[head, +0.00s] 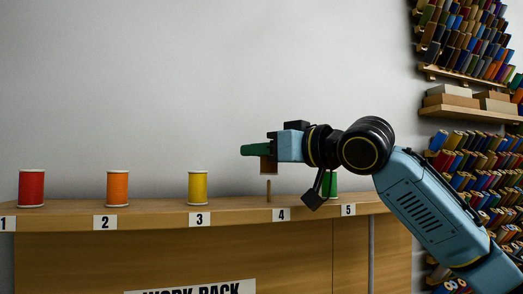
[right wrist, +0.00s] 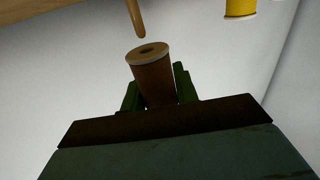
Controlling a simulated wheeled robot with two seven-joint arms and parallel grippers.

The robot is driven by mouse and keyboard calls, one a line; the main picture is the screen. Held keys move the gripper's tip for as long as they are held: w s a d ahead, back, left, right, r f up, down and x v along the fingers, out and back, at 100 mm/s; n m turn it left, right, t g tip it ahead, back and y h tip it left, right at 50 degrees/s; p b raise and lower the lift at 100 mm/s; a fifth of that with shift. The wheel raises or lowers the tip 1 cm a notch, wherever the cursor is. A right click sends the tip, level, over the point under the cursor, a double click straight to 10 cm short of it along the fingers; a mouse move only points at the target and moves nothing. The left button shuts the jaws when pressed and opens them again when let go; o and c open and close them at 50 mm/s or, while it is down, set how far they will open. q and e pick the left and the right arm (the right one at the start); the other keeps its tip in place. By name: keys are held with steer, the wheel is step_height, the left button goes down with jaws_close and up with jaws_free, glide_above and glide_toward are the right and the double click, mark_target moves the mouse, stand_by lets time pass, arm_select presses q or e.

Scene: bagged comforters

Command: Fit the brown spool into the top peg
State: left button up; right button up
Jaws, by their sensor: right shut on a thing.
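The brown spool (head: 268,165) is held in my right gripper (head: 257,150), above the shelf. In the head view its lower part shows below the green fingers, and the rest is hidden. In the right wrist view the spool (right wrist: 152,80) sits between the two green fingers of my right gripper (right wrist: 158,88), its pale rim and centre hole showing. The bare wooden peg (head: 268,190) stands above label 4, just below the spool in the head view. In the right wrist view the peg (right wrist: 136,18) points at the spool's holed end, with a small gap. My left gripper is not in view.
On the wooden rack top (head: 235,212) stand a red spool (head: 31,187), an orange spool (head: 117,186), a yellow spool (head: 197,186) and a green spool (head: 329,185), the last partly behind my right arm. Shelves of many spools (head: 470,165) stand at the right.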

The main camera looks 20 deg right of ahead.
mark_target(277, 165)
steer(key=shift+f+b, duration=1.45)
steer(key=shift+f, duration=0.9)
stand_by(0.9)
steer(key=o, duration=1.7)
steer(key=shift+c, duration=0.2)
steer(key=shift+s+d+r, duration=0.1)
steer(key=shift+s+d+r+p, duration=0.1)
steer(key=shift+s+d+r, duration=0.2)
steer(key=shift+s+d, duration=0.25)
steer(key=shift+s+d+r+p, duration=0.15)
steer(key=shift+s+d+r, duration=0.25)
steer(key=shift+s, duration=0.35)
steer(key=shift+s+d+r+p, duration=0.1)
steer(key=shift+s+d+r, duration=0.15)
steer(key=shift+s+d, duration=0.3)
steer(key=shift+s+a, duration=0.1)
steer(key=shift+a, duration=0.05)
steer(key=shift+s+d, duration=0.35)
steer(key=shift+s, duration=0.05)
steer(key=b+v, duration=0.3)
steer(key=v, duration=0.9)
steer(key=shift+s+b, duration=0.2)
steer(key=shift+b, duration=0.15)
